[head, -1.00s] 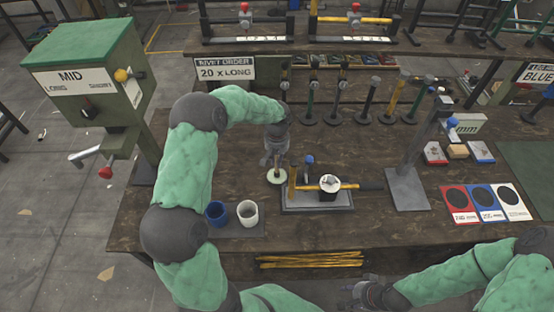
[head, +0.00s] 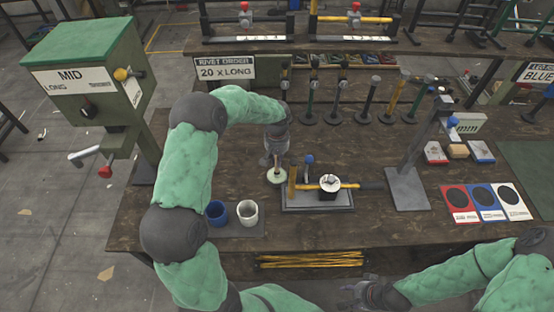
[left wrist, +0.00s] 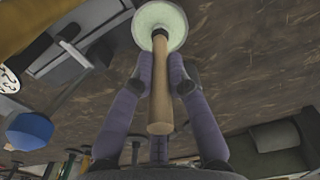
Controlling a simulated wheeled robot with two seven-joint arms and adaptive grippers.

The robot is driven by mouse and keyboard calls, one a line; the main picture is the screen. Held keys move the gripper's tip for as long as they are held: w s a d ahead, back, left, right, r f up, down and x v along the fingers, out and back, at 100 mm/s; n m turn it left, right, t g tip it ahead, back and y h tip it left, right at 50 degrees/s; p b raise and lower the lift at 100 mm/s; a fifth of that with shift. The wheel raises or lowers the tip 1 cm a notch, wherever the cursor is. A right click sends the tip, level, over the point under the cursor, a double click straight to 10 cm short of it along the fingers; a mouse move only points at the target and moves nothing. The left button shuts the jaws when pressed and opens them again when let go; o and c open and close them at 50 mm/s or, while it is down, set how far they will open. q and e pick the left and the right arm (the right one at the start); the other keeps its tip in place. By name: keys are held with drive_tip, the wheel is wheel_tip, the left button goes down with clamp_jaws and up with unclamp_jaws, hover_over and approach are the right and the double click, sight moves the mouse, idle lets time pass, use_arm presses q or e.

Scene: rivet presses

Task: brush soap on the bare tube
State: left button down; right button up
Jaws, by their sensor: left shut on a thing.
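My left gripper (head: 275,160) is shut on the handle of a brush (left wrist: 160,95). The brush has a light wooden handle and a round pale green head (head: 277,176). In the head view the brush head is just left of the grey fixture. A yellow tube (head: 349,186) lies across the fixture base (head: 318,207), with a dark section at its right end and a white-topped dark piece (head: 329,183) around its middle. An upright yellow piece (head: 292,183) stands at its left end. My right gripper (head: 368,294) is low at the front edge; its finger opening is unclear.
A blue cup (head: 216,214) and a white cup (head: 248,214) stand on a dark mat left of the fixture. A grey stand (head: 407,188) is to the right. Several upright tools line the back, and a green press (head: 95,80) stands at left.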

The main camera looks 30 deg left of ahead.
idle(0.4)
use_arm(q)
drive_tip(key=shift+r+p, duration=2.1)
drive_tip(key=shift+r, duration=1.4)
drive_tip(key=shift+f, duration=0.1)
